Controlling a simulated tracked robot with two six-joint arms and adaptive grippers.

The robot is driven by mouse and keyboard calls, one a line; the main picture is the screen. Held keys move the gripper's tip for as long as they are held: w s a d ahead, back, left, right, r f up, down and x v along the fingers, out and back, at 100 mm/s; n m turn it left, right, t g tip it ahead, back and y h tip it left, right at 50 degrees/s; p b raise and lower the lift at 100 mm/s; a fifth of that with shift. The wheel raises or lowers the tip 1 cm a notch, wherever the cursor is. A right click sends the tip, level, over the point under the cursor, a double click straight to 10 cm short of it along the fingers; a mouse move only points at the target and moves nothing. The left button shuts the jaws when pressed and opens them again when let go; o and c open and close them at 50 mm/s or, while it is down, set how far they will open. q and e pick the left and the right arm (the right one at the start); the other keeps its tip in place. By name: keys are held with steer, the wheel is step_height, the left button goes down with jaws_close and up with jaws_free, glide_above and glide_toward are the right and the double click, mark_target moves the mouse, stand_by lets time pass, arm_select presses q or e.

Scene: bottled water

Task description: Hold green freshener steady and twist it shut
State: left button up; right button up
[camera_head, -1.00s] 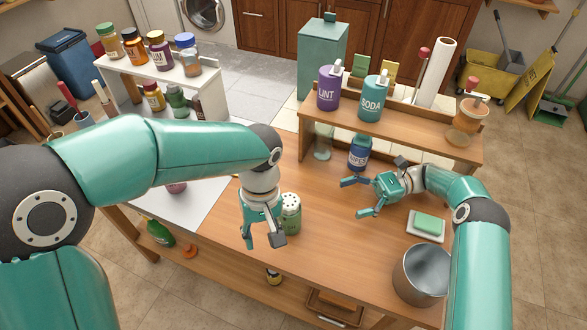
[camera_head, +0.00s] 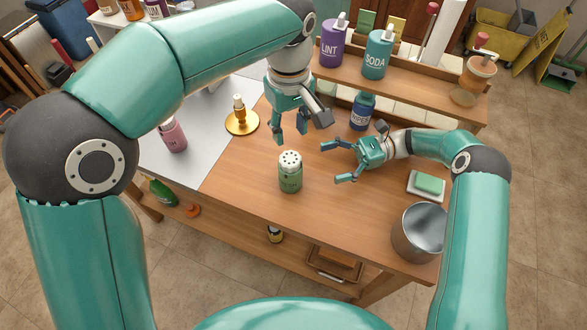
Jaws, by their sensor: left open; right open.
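The green freshener (camera_head: 290,176) stands upright on the wooden table, with a pale, perforated lid on top. My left gripper (camera_head: 291,139) is open and empty above the table, behind the freshener in the picture and apart from it. My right gripper (camera_head: 335,162) is open and empty, to the right of the freshener, with its fingers pointing left towards it. It does not touch the freshener.
A blue wipes bottle (camera_head: 362,112) stands behind my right gripper. A gold dish with a small bottle (camera_head: 242,122) and a pink bottle (camera_head: 173,135) stand to the left. A green sponge (camera_head: 430,184) and a metal pot (camera_head: 418,233) are at right. The table around the freshener is clear.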

mark_target(289, 173)
steer(key=x, duration=1.1)
steer(key=shift+a, duration=0.1)
steer(key=c, duration=1.4)
steer(key=shift+o, duration=0.2)
steer(key=o, duration=0.6)
steer(key=c, duration=0.4)
